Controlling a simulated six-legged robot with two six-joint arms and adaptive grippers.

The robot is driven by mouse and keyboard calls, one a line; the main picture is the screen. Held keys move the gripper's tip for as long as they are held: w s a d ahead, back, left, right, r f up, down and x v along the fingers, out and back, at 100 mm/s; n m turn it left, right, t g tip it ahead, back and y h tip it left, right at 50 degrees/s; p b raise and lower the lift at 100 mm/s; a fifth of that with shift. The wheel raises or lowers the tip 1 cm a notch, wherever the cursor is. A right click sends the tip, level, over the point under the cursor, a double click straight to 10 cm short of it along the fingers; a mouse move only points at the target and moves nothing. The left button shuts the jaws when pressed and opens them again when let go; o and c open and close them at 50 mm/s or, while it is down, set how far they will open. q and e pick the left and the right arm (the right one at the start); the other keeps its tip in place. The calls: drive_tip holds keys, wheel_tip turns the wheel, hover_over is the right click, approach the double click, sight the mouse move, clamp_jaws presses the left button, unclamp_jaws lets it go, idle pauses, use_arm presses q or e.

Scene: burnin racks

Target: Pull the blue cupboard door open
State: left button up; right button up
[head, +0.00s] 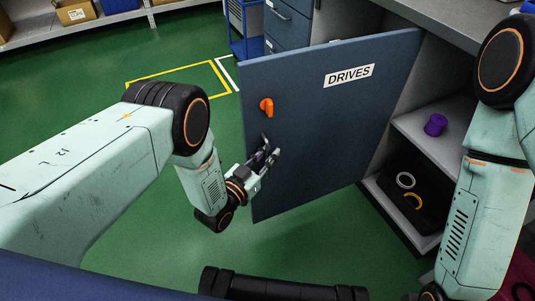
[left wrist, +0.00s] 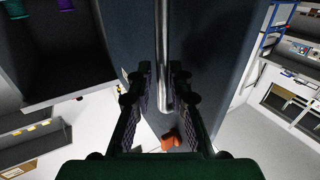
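The blue cupboard door (head: 320,130), labelled DRIVES, stands swung well open, with the cupboard inside showing to its right. An orange knob (head: 266,107) sits near its free edge; an orange part also shows in the left wrist view (left wrist: 170,140). My left gripper (head: 268,154) is at the door's face, below the knob. In the left wrist view its two fingers (left wrist: 158,90) are apart, with the end of a metal bar handle (left wrist: 163,50) between them. I see a gap beside the bar; contact is not clear. My right gripper is out of view.
A purple spool (head: 435,125) stands on the cupboard's shelf (head: 440,150). Blue drawers (head: 288,22) and a blue cart (head: 245,25) stand behind the door. Green floor (head: 180,245) is clear at left.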

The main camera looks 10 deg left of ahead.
use_arm(q)
drive_tip(key=v, duration=1.2)
drive_tip(key=s+a+f+n+g+y, duration=0.1)
drive_tip(key=s+a+f+g+y, duration=0.15)
drive_tip(key=s+f+g, duration=0.4)
drive_tip(key=s+a+f+n+g+y, duration=0.1)
drive_tip(key=s+a+f+g+y, duration=0.15)
drive_tip(key=s, duration=0.25)
drive_tip(key=s+a+f+n+g+y, duration=0.1)
drive_tip(key=s+f+n+g, duration=0.15)
drive_tip(key=s, duration=0.35)
drive_tip(key=s+a+r+n+g+y+p, duration=0.1)
drive_tip(key=s+a+r+g, duration=0.3)
drive_tip(key=s+r, duration=0.5)
drive_tip(key=shift+s+y+p, duration=0.55)
drive_tip(key=shift+y+p, duration=0.05)
drive_tip(key=shift+p, duration=0.05)
